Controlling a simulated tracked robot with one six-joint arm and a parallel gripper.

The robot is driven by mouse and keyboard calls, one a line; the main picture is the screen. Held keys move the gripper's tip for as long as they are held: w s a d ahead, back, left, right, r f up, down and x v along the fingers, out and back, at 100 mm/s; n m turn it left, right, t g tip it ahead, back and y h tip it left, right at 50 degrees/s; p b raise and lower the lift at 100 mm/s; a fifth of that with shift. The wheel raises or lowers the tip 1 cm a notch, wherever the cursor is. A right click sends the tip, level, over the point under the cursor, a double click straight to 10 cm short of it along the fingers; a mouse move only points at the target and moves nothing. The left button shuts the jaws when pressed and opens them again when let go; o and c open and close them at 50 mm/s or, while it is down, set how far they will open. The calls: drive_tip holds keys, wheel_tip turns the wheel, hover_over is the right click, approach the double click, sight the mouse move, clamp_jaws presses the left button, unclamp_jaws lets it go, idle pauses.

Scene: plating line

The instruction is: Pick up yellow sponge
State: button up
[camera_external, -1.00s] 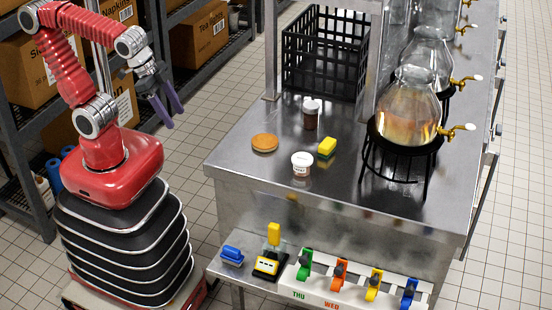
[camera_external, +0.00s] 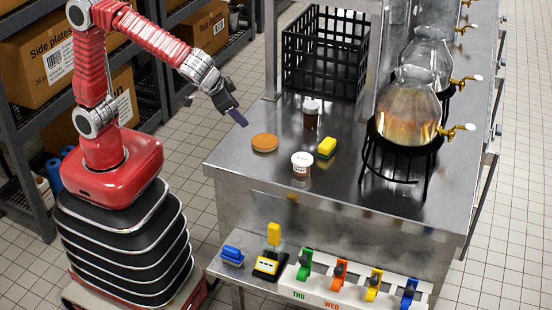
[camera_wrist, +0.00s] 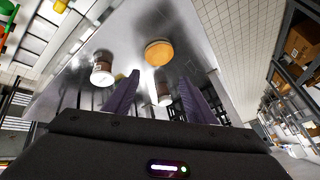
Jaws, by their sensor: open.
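The yellow sponge (camera_external: 326,148) with a green layer lies on the steel counter (camera_external: 235,165), right of a round orange-brown item. My gripper (camera_external: 236,112) is above the counter's left edge, tilted downward, left of the sponge and apart from it. In the wrist view my gripper's two purple fingers (camera_wrist: 160,98) are spread apart with nothing held between them. A small yellow patch, likely the sponge (camera_wrist: 119,77), shows there partly hidden behind the left finger and a white-labelled jar.
The round orange-brown item (camera_external: 265,143), a white-lidded cup (camera_external: 301,163) and a dark-lidded brown jar (camera_external: 311,114) stand near the sponge. A black crate (camera_external: 325,60) is behind. A glass dispenser (camera_external: 408,105) on a black stand (camera_external: 400,165) is to the right.

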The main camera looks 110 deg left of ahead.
drive_tip(key=w+a+f+n+y, duration=0.2)
drive_tip(key=w+f+n+y, duration=0.2)
drive_tip(key=w, duration=0.8)
drive_tip(key=n+y, duration=0.3)
drive_tip(key=n, duration=0.1)
approach(327, 143)
drive_tip(key=v, duration=0.4)
drive_tip(key=shift+s+r, duration=0.25)
drive_tip(key=shift+s, duration=0.15)
drive_tip(key=x, duration=0.8)
drive_tip(key=shift+a+f, duration=0.1)
drive_tip(key=shift+f, duration=0.05)
drive_tip(key=shift+w+a, duration=0.1)
drive_tip(key=shift+w+x, duration=0.15)
drive_tip(key=shift+x, duration=1.15)
drive_tip(key=shift+w+x, duration=0.15)
drive_tip(key=shift+x, duration=1.2)
drive_tip(key=shift+f, duration=0.2)
